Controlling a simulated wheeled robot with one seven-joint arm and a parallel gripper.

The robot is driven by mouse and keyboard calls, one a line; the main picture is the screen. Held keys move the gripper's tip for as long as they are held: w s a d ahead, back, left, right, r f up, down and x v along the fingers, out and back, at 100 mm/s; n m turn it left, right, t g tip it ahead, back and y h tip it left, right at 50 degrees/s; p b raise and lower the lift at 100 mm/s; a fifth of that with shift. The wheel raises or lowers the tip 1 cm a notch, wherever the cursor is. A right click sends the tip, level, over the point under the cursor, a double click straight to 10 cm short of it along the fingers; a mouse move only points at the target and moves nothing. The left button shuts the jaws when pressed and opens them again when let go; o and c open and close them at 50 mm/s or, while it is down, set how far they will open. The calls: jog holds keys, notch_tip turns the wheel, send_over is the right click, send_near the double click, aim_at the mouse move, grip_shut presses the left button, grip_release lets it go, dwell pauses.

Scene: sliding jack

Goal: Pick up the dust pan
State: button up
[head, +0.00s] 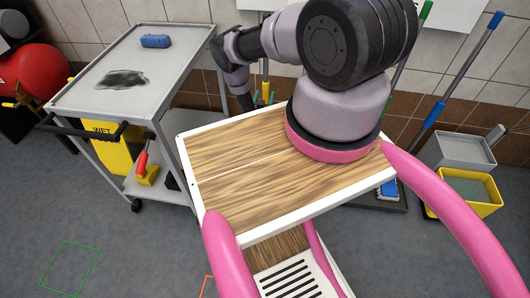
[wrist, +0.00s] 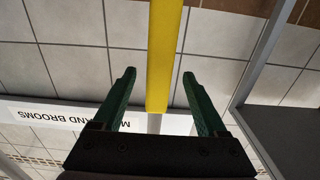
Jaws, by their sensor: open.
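My gripper (wrist: 157,77) is open in the wrist view, its two green fingers spread with nothing clamped between them. A yellow bar or handle (wrist: 165,50) runs from the top edge to between the fingers in the picture, with a thin grey rod below it. I cannot tell its depth or whether it belongs to the dust pan. In the head view my arm reaches to the back, and its end hangs beside the grey cart. A yellow upright piece (head: 265,88) shows near it. No dust pan can be clearly made out.
The grey cart (head: 105,95) stands left, holding a blue block (head: 155,41). A red-handled yellow tool (head: 147,168) is on its lower shelf. Blue-tipped pole (head: 460,75) and yellow bucket (head: 470,190) stand right. A sign (wrist: 60,113) marks the tiled wall.

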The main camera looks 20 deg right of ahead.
jog(key=x, duration=0.4)
jog(key=shift+w+d, duration=0.25)
jog(key=shift+w, duration=0.05)
grip_shut()
jog(key=shift+r, duration=0.1)
